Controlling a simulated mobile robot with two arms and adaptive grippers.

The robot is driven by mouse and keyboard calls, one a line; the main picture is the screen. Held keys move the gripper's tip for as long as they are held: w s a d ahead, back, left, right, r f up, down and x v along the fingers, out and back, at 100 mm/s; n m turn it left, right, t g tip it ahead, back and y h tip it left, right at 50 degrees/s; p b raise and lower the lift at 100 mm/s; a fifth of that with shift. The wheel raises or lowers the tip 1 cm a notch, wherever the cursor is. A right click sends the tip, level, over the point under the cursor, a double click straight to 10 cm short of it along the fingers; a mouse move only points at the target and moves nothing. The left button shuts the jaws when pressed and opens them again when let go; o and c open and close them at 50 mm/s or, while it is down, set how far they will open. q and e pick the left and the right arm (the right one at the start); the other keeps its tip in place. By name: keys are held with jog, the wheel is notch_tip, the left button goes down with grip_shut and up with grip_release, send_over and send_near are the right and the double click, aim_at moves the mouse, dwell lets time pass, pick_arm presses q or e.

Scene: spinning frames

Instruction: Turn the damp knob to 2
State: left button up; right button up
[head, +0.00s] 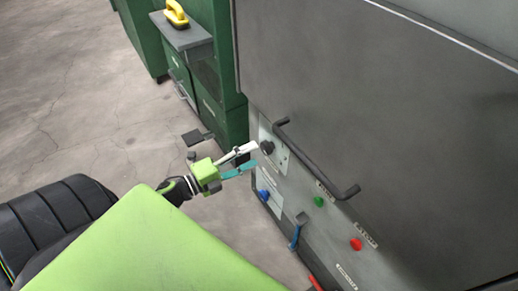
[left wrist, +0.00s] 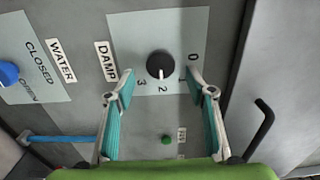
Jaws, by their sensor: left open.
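The black round damp knob (left wrist: 160,65) sits on a pale plate marked 0, 1, 2 and 3, beside a DAMP label (left wrist: 106,61). A light mark on the knob's lower side appears to point down towards the 2. In the head view the knob (head: 267,147) is on the grey machine's front panel. My left gripper (head: 255,155) is open, its fingertips close to the knob. In the left wrist view its fingers (left wrist: 160,83) are spread to either side of and below the knob, with no contact visible. My right gripper is not in view.
A dark handle bar (head: 315,160) runs close beside the knob. A blue water knob (left wrist: 8,74), green button (head: 318,201), red button (head: 356,244) and blue lever (head: 296,234) are on the panel. A green cabinet (head: 215,75) stands behind; the floor to the left is mostly clear.

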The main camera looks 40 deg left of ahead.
pick_arm(q)
jog(key=v, duration=0.7)
jog(key=shift+s, duration=0.2)
